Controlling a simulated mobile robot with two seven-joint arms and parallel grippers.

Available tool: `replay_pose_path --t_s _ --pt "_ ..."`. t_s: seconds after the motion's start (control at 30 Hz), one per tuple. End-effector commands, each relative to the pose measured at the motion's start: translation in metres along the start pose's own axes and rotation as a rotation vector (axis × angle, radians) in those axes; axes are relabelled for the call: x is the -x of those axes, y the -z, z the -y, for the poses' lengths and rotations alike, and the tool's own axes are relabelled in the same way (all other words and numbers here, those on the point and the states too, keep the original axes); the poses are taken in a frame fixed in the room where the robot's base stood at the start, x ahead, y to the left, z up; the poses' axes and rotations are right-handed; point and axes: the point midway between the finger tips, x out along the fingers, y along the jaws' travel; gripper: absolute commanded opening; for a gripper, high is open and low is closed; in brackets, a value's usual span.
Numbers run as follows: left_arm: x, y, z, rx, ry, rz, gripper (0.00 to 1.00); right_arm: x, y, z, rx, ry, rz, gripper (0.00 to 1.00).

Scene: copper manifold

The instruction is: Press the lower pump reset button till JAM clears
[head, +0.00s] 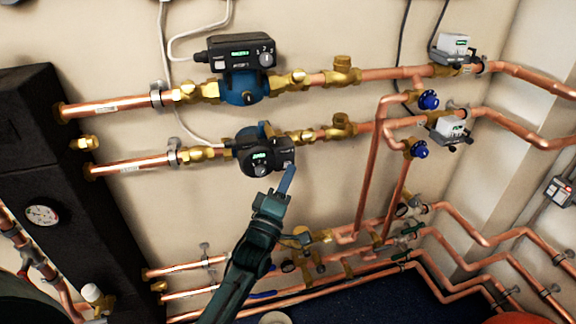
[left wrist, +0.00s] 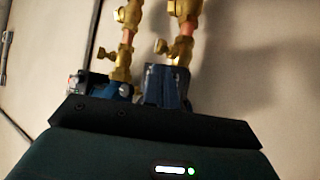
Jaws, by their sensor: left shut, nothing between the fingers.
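The lower pump (head: 262,150) has a round black control head with a small lit green display and a dial, on a blue body in the lower copper line. The right side of its head lies close to my fingertips, and the reset button is too small to make out. The display text is too small to read. My left gripper (head: 291,168) is shut and empty, its fingers pointing up at the lower right edge of the pump head. Whether it touches cannot be told. In the left wrist view, brass fittings (left wrist: 180,45) lead down to blue parts, partly hidden by the gripper housing.
The upper pump (head: 240,72), with a larger black control box, sits just above. Brass valves (head: 342,65) and blue-capped valves (head: 428,99) are to the right. More copper pipes (head: 380,262) run low along the wall. A black panel with a gauge (head: 42,215) stands left.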

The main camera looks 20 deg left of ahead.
Motion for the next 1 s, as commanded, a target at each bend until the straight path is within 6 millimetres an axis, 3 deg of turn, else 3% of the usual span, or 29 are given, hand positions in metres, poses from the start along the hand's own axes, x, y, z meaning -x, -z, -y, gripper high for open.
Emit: replay_pose_path --t_s 1.0 --pt "-0.0041 0.0032 0.0025 0.000 0.001 0.000 0.00 0.0000 -0.0016 0.0003 -0.001 0.000 0.002 0.36"
